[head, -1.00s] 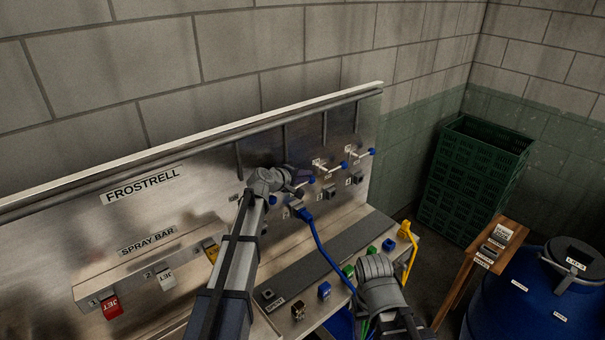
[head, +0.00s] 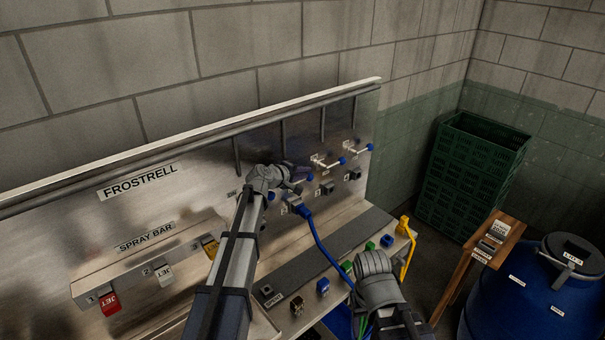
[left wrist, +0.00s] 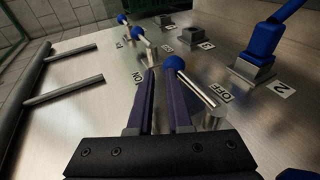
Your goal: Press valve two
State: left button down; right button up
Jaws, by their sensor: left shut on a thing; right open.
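The valve two lever (left wrist: 197,88) is a pale rod with a blue knob (left wrist: 172,62), between ON and OFF labels beside the socket marked 2 in the left wrist view. My left gripper (left wrist: 161,72) is shut at the knob end of this lever. The knob shows against the right fingertip, and its exact seat between the fingers is unclear. In the head view my left gripper (head: 292,174) is at the panel and covers part of the valve. My right gripper (head: 372,270) is low over the front ledge; its fingers are hidden.
More blue-knobbed levers (head: 343,160) stand to the right on the steel panel (head: 120,220). A blue hose (head: 320,243) runs from socket two past my right arm. A yellow hook (head: 406,245) is at the ledge end. A green crate (head: 470,180) and blue barrel (head: 525,290) stand right.

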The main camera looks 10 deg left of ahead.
pick_arm(q)
jog(key=p+v, duration=0.3)
jog(key=v, duration=0.4)
jog(key=shift+s+r, duration=0.2)
jog(key=shift+s, duration=0.05)
jog(key=shift+a, duration=0.15)
jog(key=s+d+f+m+g+b, duration=0.7)
jog(key=s+d+f+m+b, duration=0.1)
jog(key=s+d+f, duration=0.8)
jog(key=s+f+m+g+y+b, duration=0.2)
jog(key=s+f+m+y+b, duration=0.1)
jog(key=s+f, duration=0.4)
jog(key=s+f+m+g+y+b, duration=0.3)
jog(key=s+f+m+y+b, duration=0.1)
jog(key=s, duration=0.8)
notch_tip(320, 180, down, 3)
jog(key=shift+s+r+m+b, duration=0.15)
jog(key=shift+s+m+b, duration=0.2)
jog(key=shift+b, duration=0.5)
